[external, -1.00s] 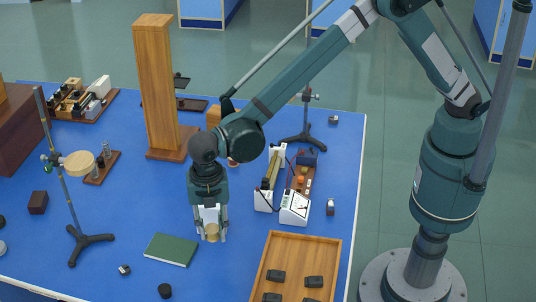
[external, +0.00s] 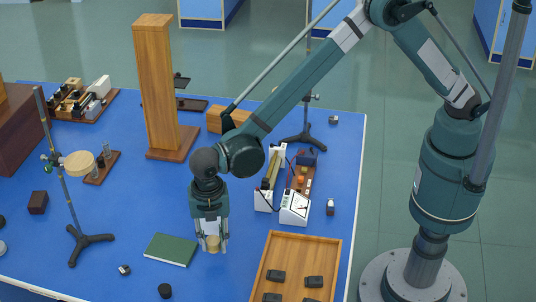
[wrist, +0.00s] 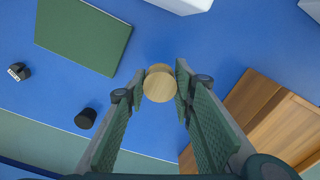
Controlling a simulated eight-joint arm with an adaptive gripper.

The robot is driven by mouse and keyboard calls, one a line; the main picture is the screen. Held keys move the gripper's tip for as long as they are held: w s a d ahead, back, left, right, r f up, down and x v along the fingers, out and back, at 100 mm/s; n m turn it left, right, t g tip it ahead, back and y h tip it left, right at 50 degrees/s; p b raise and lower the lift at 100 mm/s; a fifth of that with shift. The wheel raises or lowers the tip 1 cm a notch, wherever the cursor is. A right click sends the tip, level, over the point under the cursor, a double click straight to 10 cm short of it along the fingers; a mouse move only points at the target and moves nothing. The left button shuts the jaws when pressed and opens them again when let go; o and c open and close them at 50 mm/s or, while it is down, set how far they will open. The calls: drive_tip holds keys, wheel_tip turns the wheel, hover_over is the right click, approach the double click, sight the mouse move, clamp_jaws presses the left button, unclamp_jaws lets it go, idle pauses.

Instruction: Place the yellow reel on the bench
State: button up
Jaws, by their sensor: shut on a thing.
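The yellow reel (external: 213,244) is a small tan-yellow spool, held upright between the fingertips of my gripper (external: 212,248). In the wrist view the reel (wrist: 158,87) shows its round end face, with the two fingers of my gripper (wrist: 158,95) closed on its sides. The blue bench top (external: 120,210) lies directly below it. The reel is low over the bench; I cannot tell whether its underside touches the surface.
A green book (external: 171,250) lies left of the reel, and a wooden tray (external: 304,238) with several dark blocks lies to its right. A black cylinder (external: 165,291) stands nearer the front. White-cased instruments (external: 294,208) stand behind right. Bare bench surrounds the reel.

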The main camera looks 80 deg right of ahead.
sight(215, 259)
drive_tip(key=shift+f, duration=0.6)
drive_tip(key=shift+f, duration=0.1)
drive_tip(key=shift+f, duration=1.8)
drive_tip(key=shift+f+b, duration=0.2)
drive_tip(key=shift+b, duration=0.15)
drive_tip(key=o, duration=0.8)
drive_tip(key=shift+r, duration=0.2)
wheel_tip(215, 259, up, 12)
drive_tip(key=shift+r+p, duration=0.1)
drive_tip(key=shift+p, duration=0.5)
